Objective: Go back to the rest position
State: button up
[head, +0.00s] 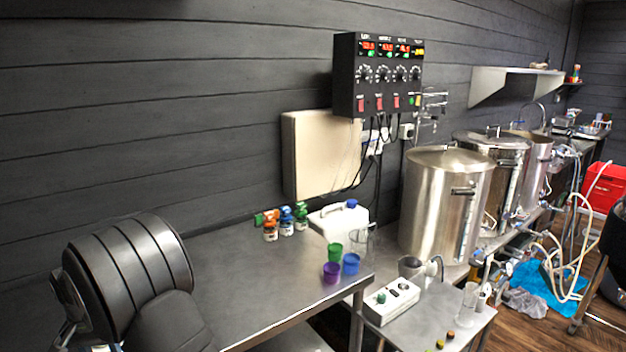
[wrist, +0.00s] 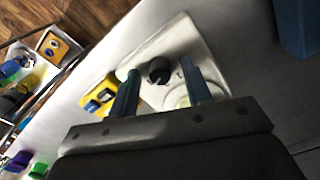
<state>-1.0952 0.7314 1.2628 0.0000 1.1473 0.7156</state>
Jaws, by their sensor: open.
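My gripper (wrist: 160,67) shows in the wrist view, its two dark blue fingers apart with nothing gripped between them. Beyond the fingers is a pale flat panel (wrist: 188,38) with a black knob (wrist: 159,71) and a round pale green part, partly hidden by a finger. I cannot tell the distance to it. In the head view the big dark rounded links at lower left are my arm; the gripper itself cannot be made out there.
The steel table (head: 225,275) holds green (head: 335,250), blue (head: 351,263) and purple (head: 331,272) cups, small colored-top bottles (head: 286,221) and a white jug (head: 340,220). A control box (head: 391,302) and steel kettles (head: 440,205) stand right. A yellow device (wrist: 97,98) is beside the fingers.

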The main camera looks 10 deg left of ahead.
notch_tip(320, 180, up, 18)
notch_tip(320, 180, down, 18)
jog(key=shift+r, duration=0.15)
jog(key=shift+f, duration=0.2)
jog(key=n, duration=1.3)
jog(key=shift+n, duration=2.4)
